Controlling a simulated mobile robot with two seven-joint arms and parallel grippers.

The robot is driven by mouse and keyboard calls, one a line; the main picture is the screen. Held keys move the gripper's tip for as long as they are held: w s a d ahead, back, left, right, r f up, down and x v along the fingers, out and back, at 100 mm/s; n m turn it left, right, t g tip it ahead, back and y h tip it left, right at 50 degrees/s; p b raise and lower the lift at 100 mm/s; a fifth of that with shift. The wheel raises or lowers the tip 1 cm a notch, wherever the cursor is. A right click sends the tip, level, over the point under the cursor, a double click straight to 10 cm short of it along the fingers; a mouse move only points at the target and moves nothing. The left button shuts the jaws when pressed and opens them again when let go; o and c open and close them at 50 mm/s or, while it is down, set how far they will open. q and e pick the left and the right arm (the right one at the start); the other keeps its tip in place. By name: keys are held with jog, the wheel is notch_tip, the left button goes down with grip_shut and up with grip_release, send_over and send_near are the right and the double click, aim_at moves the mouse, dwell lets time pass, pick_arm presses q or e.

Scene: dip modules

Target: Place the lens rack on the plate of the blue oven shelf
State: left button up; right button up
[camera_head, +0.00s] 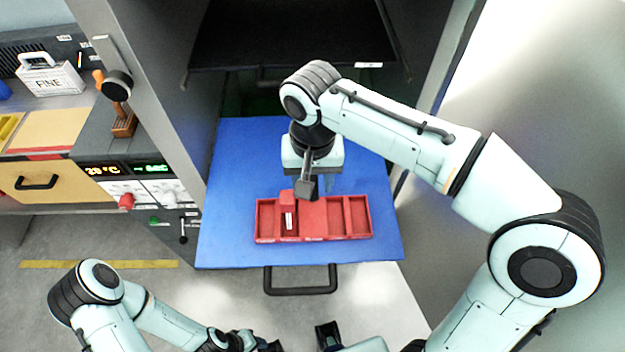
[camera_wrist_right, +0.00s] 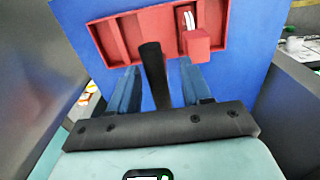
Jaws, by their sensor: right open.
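The red lens rack (camera_head: 312,215) is a shallow tray with several compartments. It lies flat on the blue plate of the oven shelf (camera_head: 235,165), near its front edge. A small red block with a white strip (camera_head: 289,221) sits in its left part. My right gripper (camera_head: 318,184) points down at the rack's far edge, partly hidden by a dark post. In the right wrist view its two blue fingers (camera_wrist_right: 160,66) stand apart with the dark post between them, and the rack (camera_wrist_right: 128,32) lies beyond them. My left gripper (camera_head: 270,345) is at the bottom edge, largely cut off.
The shelf is pulled out of the open oven, with a black handle (camera_head: 300,290) at its front. Grey oven walls stand on both sides. At left are a control panel (camera_head: 125,170), a wooden drawer (camera_head: 38,183) and a white box (camera_head: 50,78). The plate is otherwise clear.

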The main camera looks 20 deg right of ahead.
notch_tip(320, 180, up, 11)
jog(key=p, duration=0.2)
jog(key=shift+p, duration=0.3)
pick_arm(q)
jog(key=w+r, duration=0.2)
jog(key=r, duration=0.1)
jog(key=shift+r, duration=0.2)
pick_arm(e)
jog(key=shift+f, duration=0.1)
